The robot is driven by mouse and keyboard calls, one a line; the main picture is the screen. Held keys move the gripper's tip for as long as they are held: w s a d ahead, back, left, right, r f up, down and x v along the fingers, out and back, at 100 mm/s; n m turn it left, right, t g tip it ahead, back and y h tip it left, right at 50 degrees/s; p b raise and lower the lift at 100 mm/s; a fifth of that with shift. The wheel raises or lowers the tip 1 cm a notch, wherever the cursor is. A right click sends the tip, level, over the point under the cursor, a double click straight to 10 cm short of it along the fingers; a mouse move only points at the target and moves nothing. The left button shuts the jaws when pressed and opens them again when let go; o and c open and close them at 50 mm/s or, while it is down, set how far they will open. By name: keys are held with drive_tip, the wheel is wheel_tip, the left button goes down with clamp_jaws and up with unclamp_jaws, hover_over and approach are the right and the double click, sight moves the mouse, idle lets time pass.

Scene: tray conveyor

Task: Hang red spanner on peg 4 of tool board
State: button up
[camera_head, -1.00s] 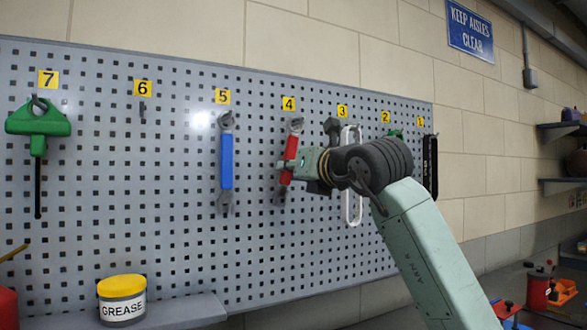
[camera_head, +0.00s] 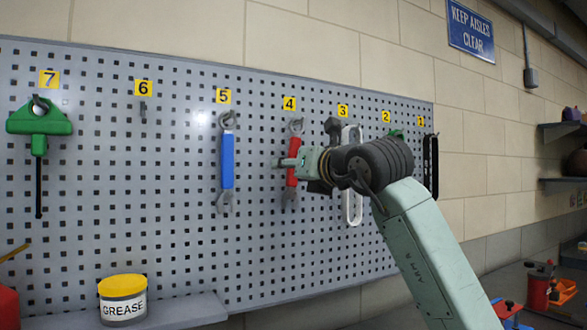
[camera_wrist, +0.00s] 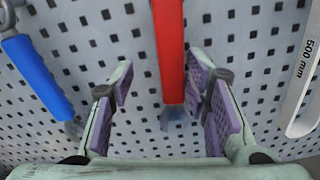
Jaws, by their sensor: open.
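The red spanner (camera_head: 292,176) hangs upright below the yellow number 4 label (camera_head: 289,104) on the grey tool board (camera_head: 180,200). Its upper head is at the peg there; my gripper covers part of its handle in the head view. In the wrist view the red handle (camera_wrist: 170,50) runs down between the jaws, with its grey lower end partly seen.
A blue spanner (camera_head: 227,162) hangs at label 5, left of my gripper. A white slotted tool (camera_head: 352,190) hangs at label 3, close to my arm. Peg 6 (camera_head: 143,107) is bare. A grease tub (camera_head: 122,300) stands on the shelf below.

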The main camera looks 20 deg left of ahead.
drive_tip(key=v, duration=1.2)
